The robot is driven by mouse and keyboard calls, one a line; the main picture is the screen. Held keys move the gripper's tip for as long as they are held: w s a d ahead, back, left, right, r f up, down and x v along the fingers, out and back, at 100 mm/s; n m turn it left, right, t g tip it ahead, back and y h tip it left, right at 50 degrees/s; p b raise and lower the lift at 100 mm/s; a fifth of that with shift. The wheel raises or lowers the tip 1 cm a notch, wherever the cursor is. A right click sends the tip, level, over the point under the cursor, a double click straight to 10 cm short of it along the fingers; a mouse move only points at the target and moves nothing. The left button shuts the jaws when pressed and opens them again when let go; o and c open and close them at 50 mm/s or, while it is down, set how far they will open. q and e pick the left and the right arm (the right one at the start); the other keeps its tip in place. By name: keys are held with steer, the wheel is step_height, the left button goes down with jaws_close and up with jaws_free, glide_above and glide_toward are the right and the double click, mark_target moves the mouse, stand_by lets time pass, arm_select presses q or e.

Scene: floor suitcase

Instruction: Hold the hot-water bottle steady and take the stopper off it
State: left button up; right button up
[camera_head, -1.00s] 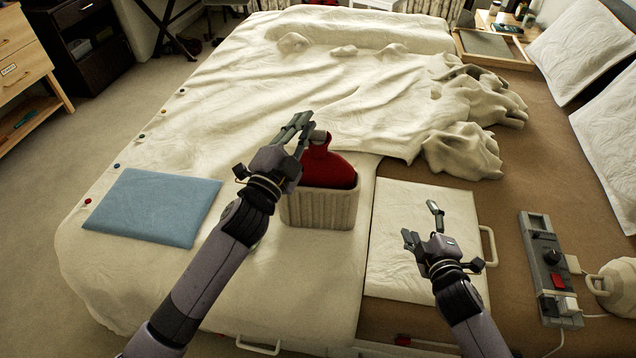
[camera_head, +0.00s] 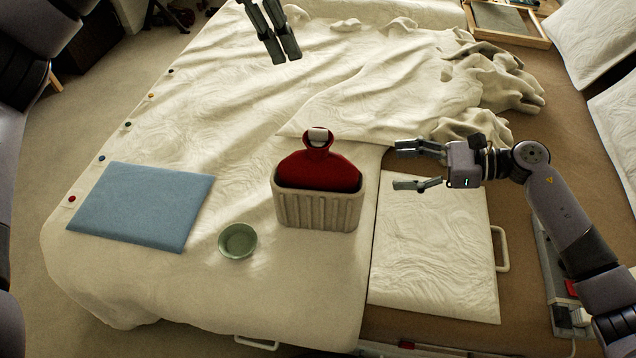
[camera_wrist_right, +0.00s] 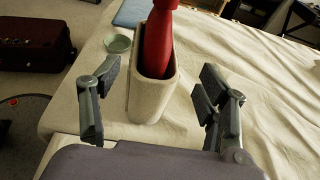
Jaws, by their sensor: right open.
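The red hot-water bottle (camera_head: 320,168) stands upright in a cream ribbed holder (camera_head: 318,210) on the bed. A pale stopper (camera_head: 318,136) sits in its neck. The right wrist view shows the bottle's red side (camera_wrist_right: 157,40) and the holder (camera_wrist_right: 150,98); the stopper is out of that frame. My right gripper (camera_head: 408,166) is open and empty, to the right of the bottle, fingers toward it. In its wrist view the fingers (camera_wrist_right: 152,98) stand wide apart. My left gripper (camera_head: 287,58) is raised at the top, clear of the bottle; its fingers look close together, their gap unclear.
A small green bowl (camera_head: 238,241) lies left of the holder, beside a flat blue pad (camera_head: 140,205). A pale, handled board (camera_head: 435,265) lies to the right. Rumpled bedding (camera_head: 490,85) is behind. A switch box (camera_head: 555,275) is partly hidden by my right arm.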

mark_target(325, 170)
steer(key=x, duration=1.7)
steer(key=shift+s+a, duration=0.1)
steer(key=shift+s, duration=0.1)
steer(key=shift+c, duration=0.5)
jaws_close()
steer(key=shift+o, duration=0.2)
jaws_free()
